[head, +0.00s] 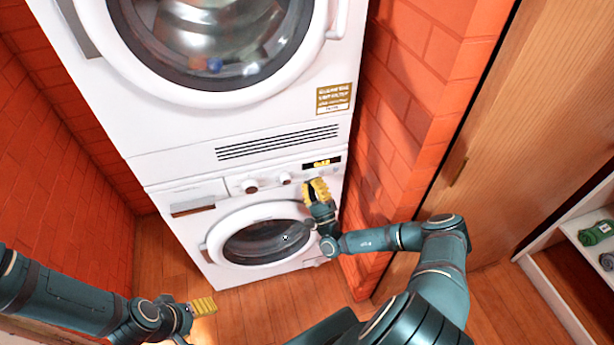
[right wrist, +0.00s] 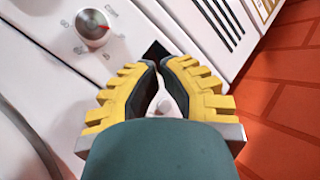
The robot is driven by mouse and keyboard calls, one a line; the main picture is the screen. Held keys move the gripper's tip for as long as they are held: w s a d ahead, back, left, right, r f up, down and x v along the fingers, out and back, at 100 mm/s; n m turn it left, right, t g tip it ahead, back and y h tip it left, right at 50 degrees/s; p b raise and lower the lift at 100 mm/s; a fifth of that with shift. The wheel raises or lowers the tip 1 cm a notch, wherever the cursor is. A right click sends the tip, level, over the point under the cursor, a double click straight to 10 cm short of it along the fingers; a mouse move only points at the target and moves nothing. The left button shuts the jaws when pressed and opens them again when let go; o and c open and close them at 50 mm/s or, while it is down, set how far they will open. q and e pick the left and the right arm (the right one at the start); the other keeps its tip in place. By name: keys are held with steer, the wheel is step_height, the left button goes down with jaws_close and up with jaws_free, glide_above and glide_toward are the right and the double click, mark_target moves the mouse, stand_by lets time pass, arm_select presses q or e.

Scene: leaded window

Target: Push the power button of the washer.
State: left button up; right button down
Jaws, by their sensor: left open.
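The washer (head: 218,225) is the lower white machine, with knobs and a lit display (head: 322,163) on its control panel. My right gripper (head: 317,190) is at the panel's right end, just below the display. In the right wrist view the yellow fingertips (right wrist: 157,66) nearly meet, with a narrow gap between the pads. A small pale round part (right wrist: 163,106) shows in that gap; I cannot tell if it is the power button or if it is touched. No power button is clearly visible. My left gripper (head: 200,308) is open, low at the left, away from the washer.
A second white machine (head: 135,130) with a round door stands on top of the washer. Brick walls (head: 415,60) flank both sides closely. A wooden door (head: 560,80) and a white shelf (head: 560,270) are at the right. Wooden floor lies below.

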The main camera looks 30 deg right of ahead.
steer(key=s+p, duration=0.1)
steer(key=s, duration=0.1)
steer(key=s+a+p, duration=0.1)
steer(key=s, duration=0.2)
steer(key=shift+s+a+p, duration=0.1)
steer(key=shift+s+p, duration=0.05)
steer(key=shift+p, duration=0.25)
